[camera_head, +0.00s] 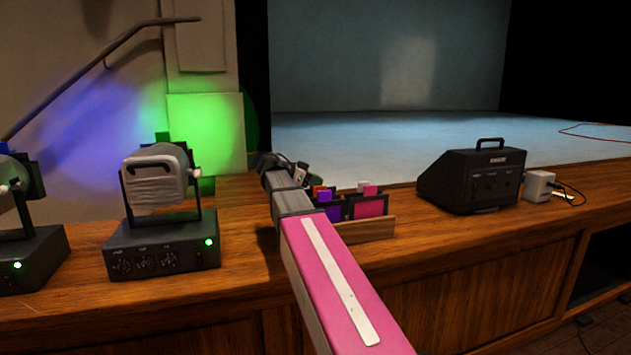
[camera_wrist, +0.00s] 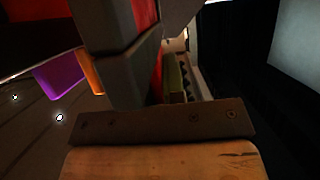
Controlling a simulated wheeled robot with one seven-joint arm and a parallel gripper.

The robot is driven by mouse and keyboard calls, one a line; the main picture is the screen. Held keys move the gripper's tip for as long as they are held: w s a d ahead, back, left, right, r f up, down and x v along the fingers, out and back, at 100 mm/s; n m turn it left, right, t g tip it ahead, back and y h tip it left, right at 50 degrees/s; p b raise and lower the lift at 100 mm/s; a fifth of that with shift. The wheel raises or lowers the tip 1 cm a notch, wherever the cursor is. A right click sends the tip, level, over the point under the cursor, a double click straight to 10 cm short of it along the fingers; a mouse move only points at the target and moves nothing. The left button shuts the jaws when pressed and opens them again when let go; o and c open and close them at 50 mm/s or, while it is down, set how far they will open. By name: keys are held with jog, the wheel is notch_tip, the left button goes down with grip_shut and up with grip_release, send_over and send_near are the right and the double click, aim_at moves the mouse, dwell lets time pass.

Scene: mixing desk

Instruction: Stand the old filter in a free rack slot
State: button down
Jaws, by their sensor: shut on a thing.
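The wooden rack (camera_head: 372,229) stands on the desk near the stage edge, with upright filters in it. A magenta filter (camera_head: 369,207) and a purple one (camera_head: 334,213) show in the head view. My gripper (camera_head: 303,175) is behind my arm, by the rack's left end, and partly hidden. In the wrist view my gripper (camera_wrist: 128,78) is shut on the old filter, which appears as a red sheet (camera_wrist: 155,72) mostly hidden by the fingers. A purple filter (camera_wrist: 62,80) and an orange one (camera_wrist: 92,74) are to its left. I cannot tell whether the held filter is inside a slot.
A lamp on a black control box (camera_head: 162,247) stands left of my arm, with another (camera_head: 35,262) at the far left. A black speaker-like box (camera_head: 475,180) and a small white box (camera_head: 538,186) stand to the right. Bare desk lies between rack and black box.

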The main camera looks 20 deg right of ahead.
jog(key=shift+f, duration=0.6)
jog(key=c, duration=1.1)
grip_release()
jog(key=shift+a, duration=0.1)
jog(key=v, duration=1)
jog(key=shift+a+r, duration=0.1)
jog(key=shift+a, duration=0.2)
